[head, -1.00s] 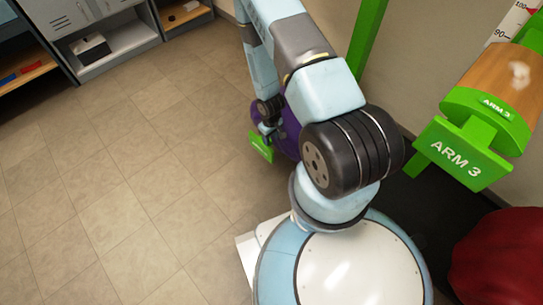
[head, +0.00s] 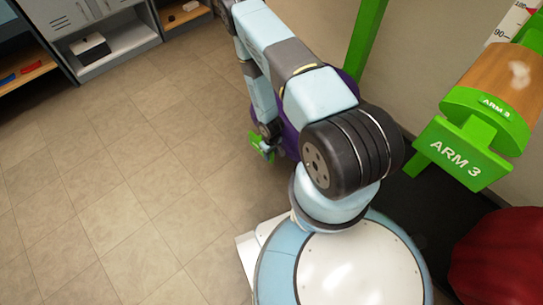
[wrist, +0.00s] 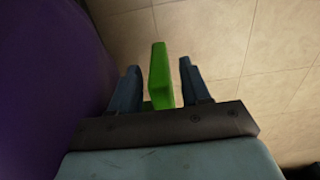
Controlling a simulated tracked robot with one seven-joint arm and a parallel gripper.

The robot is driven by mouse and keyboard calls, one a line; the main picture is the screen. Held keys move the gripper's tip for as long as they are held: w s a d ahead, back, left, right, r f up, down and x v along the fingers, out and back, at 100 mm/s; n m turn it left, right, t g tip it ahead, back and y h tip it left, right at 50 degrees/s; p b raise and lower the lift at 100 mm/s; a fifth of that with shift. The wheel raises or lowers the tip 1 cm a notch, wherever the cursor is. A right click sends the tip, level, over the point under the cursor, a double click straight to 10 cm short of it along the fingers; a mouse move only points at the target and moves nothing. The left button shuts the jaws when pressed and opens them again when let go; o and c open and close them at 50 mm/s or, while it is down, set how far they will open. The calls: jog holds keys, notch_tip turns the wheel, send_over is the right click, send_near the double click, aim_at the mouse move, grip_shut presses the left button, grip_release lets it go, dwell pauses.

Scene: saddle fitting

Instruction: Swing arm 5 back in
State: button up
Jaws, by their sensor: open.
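A green end piece (head: 258,154) shows low beside a purple rounded bulk (head: 291,138) in the head view. No number is readable on it, so I cannot tell if it is arm 5. In the wrist view, a green plate (wrist: 160,78) stands between the two dark fingers of my gripper (wrist: 160,66). I cannot tell if either finger touches. In the head view, my gripper (head: 266,142) partly covers the green piece.
The purple bulk (wrist: 45,80) fills the wrist view's left side, close to my gripper. A green arm marked ARM 3 (head: 461,154) sticks out at right, above a red rounded thing (head: 502,262). A green post (head: 366,45) stands behind my arm. Floor at left is clear.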

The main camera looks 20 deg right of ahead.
jog(key=shift+f, duration=1.2)
grip_shut()
